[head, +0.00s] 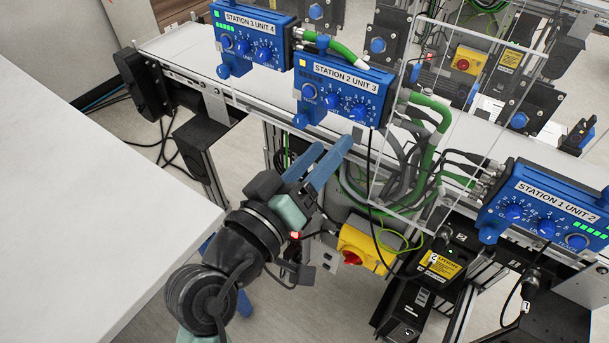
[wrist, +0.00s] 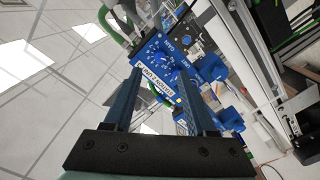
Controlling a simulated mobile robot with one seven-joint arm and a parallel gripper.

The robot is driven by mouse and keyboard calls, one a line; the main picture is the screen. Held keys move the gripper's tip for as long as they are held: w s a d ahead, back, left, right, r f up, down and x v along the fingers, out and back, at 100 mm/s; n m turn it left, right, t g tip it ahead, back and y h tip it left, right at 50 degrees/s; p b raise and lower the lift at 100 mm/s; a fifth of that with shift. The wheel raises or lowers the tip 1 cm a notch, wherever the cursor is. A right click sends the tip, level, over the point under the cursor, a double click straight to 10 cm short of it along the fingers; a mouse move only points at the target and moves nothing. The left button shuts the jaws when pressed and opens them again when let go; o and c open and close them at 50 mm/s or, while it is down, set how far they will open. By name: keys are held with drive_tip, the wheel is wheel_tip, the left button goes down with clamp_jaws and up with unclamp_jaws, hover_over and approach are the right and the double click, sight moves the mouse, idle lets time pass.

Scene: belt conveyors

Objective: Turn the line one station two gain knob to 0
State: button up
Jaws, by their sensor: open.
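The Station 2 Unit 3 box (head: 345,79) is blue and mounted on the near conveyor's side. Its front has a left knob (head: 309,91), a middle knob (head: 333,101) and a right knob (head: 358,112); their small lettering is hard to read in the head view. My gripper (head: 330,147) is open and empty, its blue fingers below and in front of the box, apart from it. In the wrist view, a blue box (wrist: 160,79) appears upside down between and beyond the fingers (wrist: 162,72). A dial knob (wrist: 161,59) there sits by lettering like GAIN; its setting is unclear.
The Station 3 Unit 4 box (head: 249,26) is at upper left, the Station 1 Unit 2 box (head: 545,207) at right. Green hoses (head: 436,130) and a clear panel stand right of the Station 2 box. A yellow switch box (head: 366,248) is below. A white table (head: 80,210) lies left.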

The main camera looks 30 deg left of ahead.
drive_tip(key=s+b, duration=0.1)
drive_tip(key=s, duration=0.4)
idle(0.4)
